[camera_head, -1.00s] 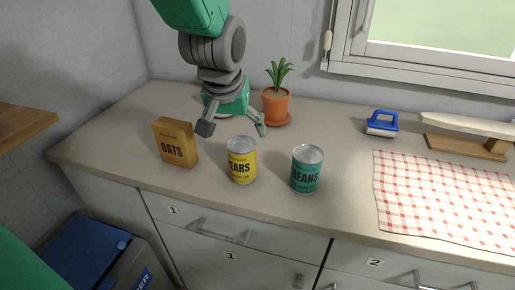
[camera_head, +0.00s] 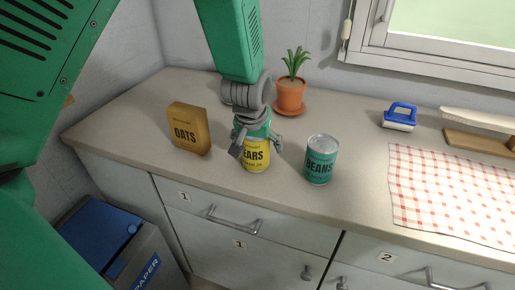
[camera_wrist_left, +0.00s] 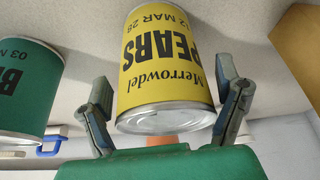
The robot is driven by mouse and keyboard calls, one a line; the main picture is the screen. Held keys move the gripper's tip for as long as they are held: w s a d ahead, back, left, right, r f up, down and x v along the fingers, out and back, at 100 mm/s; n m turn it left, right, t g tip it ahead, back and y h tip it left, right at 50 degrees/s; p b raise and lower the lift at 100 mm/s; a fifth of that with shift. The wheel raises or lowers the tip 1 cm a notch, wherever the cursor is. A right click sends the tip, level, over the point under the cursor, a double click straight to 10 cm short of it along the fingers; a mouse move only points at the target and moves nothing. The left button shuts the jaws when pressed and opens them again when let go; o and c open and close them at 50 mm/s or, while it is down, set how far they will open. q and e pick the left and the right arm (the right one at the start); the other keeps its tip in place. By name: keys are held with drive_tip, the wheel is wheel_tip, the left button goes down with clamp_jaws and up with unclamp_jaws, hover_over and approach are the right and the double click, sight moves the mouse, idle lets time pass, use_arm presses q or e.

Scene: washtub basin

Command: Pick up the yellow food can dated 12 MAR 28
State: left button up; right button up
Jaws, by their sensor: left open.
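The yellow can (camera_head: 257,162) stands upright near the counter's front edge, labelled PEARS. In the left wrist view the yellow can (camera_wrist_left: 165,62) appears upside down, and its date reads "2 MAR 28", with the leading digit hard to make out at the can's edge. My left gripper (camera_head: 256,148) is over the can, hiding its top, with a finger on either side. In the wrist view the left gripper (camera_wrist_left: 162,78) is open around the can; I cannot tell whether either finger touches it. My right gripper is not in view.
A green BEANS can (camera_head: 321,160) stands close on the right; its date starts "03 M" in the wrist view. An OATS box (camera_head: 188,130) stands left. Behind are a potted plant (camera_head: 291,92) and a blue-handled brush (camera_head: 399,117). A checked cloth (camera_head: 450,190) lies right.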

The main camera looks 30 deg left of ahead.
use_arm(q)
drive_tip(key=shift+s+a, duration=0.1)
drive_tip(key=c, duration=1.7)
drive_tip(key=shift+r, duration=0.1)
